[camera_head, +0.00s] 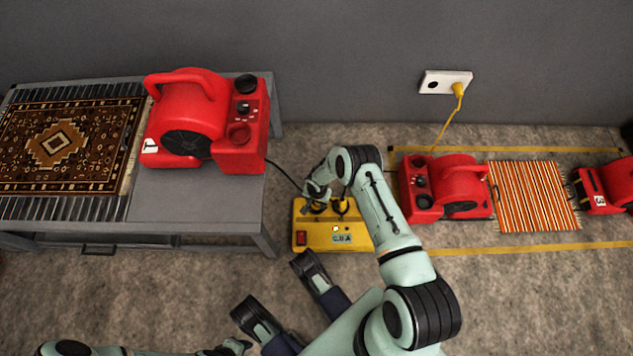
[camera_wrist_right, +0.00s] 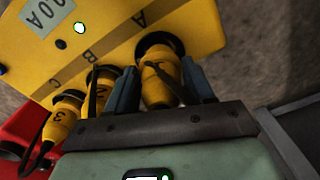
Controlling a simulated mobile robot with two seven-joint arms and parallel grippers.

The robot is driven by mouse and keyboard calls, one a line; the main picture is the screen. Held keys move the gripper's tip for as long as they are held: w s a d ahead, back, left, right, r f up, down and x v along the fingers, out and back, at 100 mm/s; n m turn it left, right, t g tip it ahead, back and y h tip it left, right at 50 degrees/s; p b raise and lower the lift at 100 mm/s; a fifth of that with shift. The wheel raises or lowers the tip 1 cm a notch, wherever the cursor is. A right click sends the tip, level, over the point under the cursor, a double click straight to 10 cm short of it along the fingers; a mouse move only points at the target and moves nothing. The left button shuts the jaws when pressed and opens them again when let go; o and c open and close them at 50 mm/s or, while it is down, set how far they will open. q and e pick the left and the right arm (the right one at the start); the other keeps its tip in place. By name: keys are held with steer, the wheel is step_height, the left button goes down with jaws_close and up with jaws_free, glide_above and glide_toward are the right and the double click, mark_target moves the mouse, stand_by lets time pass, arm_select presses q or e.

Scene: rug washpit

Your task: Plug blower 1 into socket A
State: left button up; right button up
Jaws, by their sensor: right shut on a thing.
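The yellow power box (camera_head: 335,235) sits on the floor, with a red switch at its left end. In the right wrist view its face (camera_wrist_right: 110,30) carries the letters A and B. My right gripper (camera_head: 318,200) is shut on a yellow plug (camera_wrist_right: 160,82), one finger on each side. The plug is in line with socket A (camera_wrist_right: 153,42) and its front end meets the dark opening; I cannot tell how deep it sits. Only part of my left gripper (camera_head: 235,346) shows.
Two more yellow plugs, one in the middle (camera_wrist_right: 100,82) and one marked 3 (camera_wrist_right: 62,118), sit in the box beside the held plug. Red blowers (camera_head: 465,185) (camera_head: 608,185) and a striped rug (camera_head: 535,195) lie right. A wall outlet (camera_head: 446,82) holds a yellow plug.

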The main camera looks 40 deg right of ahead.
arm_select(q)
steer(key=shift+f, duration=0.1)
arm_select(e)
steer(key=shift+f, duration=1.1)
steer(key=o, duration=1.2)
arm_select(q)
steer(key=shift+s, duration=0.1)
arm_select(e)
steer(key=shift+r, duration=0.3)
step_height(320, 180, up, 13)
steer(key=p, duration=0.5)
steer(key=shift+s+f, duration=0.1)
steer(key=shift+s, duration=0.05)
arm_select(q)
steer(key=w+d+r+t, duration=0.1)
steer(key=w+r+t, duration=0.2)
steer(key=w+r, duration=0.3)
steer(key=w, duration=0.2)
steer(key=shift+w+r+m, duration=0.3)
steer(key=shift+w+r, duration=0.1)
